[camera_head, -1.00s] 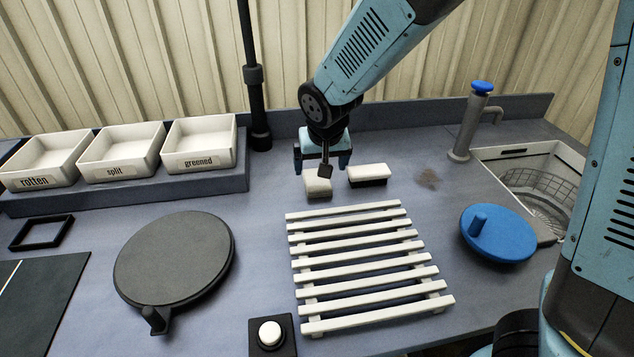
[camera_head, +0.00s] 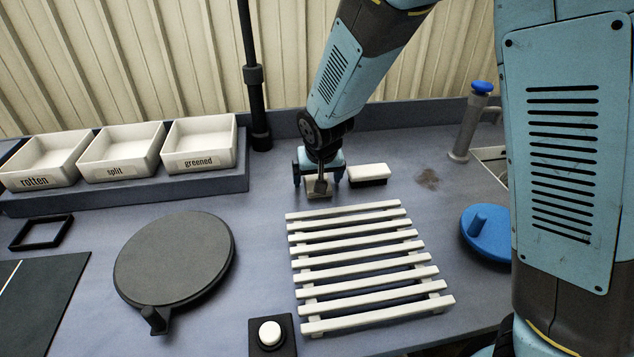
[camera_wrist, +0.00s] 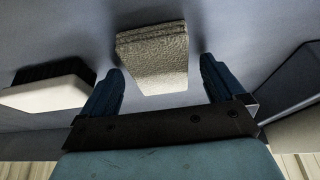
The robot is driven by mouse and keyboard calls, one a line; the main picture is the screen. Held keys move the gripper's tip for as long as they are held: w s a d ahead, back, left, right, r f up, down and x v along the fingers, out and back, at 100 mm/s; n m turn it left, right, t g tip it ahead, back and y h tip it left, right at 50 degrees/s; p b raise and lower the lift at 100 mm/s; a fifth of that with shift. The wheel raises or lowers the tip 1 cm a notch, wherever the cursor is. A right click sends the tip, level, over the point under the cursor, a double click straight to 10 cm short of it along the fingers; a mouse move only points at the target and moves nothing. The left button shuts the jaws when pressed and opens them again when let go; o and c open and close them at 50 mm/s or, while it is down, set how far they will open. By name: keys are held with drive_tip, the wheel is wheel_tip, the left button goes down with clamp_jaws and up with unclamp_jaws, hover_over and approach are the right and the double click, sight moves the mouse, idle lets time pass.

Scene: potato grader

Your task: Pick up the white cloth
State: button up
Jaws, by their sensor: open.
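The white cloth (camera_wrist: 153,55) is a small folded, textured pad, off-white to beige, lying on the counter. In the head view only part of the cloth (camera_head: 322,194) shows, below and behind my gripper. My gripper (camera_head: 318,183) is low over the cloth with its jaws open. In the wrist view my gripper (camera_wrist: 158,88) has a blue finger on each side of the cloth's near end. A gap shows between the cloth and each finger, wider on the right.
A white-topped brush with black bristles (camera_head: 368,173) lies close right of my gripper. A white slatted rack (camera_head: 350,262) lies in front. Labelled trays (camera_head: 200,140) stand at left. A tap (camera_head: 466,125) and a blue lid (camera_head: 486,232) are at right.

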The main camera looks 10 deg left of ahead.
idle(0.4)
drive_tip(key=c, duration=1.1)
drive_tip(key=shift+c, duration=0.2)
drive_tip(key=shift+r, duration=0.25)
wheel_tip(320, 180, up, 2)
drive_tip(key=shift+r, duration=0.15)
drive_tip(key=s+d+r, duration=0.7)
drive_tip(key=s+r, duration=0.3)
drive_tip(key=s, duration=0.1)
drive_tip(key=shift+s+d+r, duration=0.15)
drive_tip(key=shift+s+d, duration=0.2)
drive_tip(key=shift+s, duration=0.05)
